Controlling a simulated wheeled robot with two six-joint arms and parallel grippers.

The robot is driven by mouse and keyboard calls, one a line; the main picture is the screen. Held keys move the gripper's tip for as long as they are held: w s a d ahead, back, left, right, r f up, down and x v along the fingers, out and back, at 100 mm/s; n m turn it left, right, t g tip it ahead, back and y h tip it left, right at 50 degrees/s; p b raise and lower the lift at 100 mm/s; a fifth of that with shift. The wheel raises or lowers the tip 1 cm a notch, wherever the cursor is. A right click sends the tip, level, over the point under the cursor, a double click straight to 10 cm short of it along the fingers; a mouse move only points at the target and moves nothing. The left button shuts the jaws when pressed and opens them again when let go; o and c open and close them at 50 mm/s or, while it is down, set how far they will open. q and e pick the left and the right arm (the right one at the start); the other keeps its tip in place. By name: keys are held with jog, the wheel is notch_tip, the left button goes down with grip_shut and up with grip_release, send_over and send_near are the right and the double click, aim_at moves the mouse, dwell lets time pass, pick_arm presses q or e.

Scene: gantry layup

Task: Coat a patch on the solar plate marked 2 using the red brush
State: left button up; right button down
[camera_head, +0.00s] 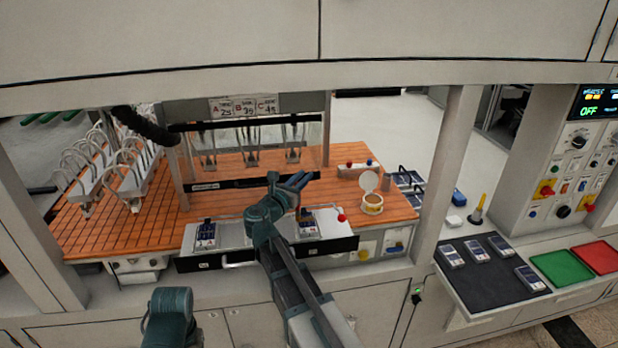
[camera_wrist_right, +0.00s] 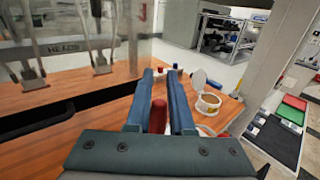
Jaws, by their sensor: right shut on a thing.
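My right gripper (camera_head: 298,181) is over the front of the wooden worktop, near the right part of the silver tray (camera_head: 255,236). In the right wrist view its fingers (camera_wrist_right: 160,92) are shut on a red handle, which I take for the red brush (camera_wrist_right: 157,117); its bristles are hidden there. Two small dark blue solar plates lie on the tray, a left one (camera_head: 206,235) and a right one (camera_head: 308,229), the latter just right of my wrist. I cannot read which is marked 2. Of my left arm only a teal link shows; its gripper is out of view.
An open pot (camera_head: 372,204) with its lid raised stands right of the gripper. A holder (camera_head: 357,170) with red and blue tops is behind it. A clear guard with hanging tools is at the back. Several plates lie on a black mat (camera_head: 488,286) at right.

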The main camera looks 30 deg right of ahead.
jog(key=shift+w+a, duration=0.15)
jog(key=shift+a, duration=0.25)
notch_tip(320, 180, up, 6)
jog(key=p, duration=0.6)
notch_tip(320, 180, up, 3)
jog(key=p, duration=0.3)
dwell(0.3)
jog(key=shift+d, duration=0.1)
dwell(0.6)
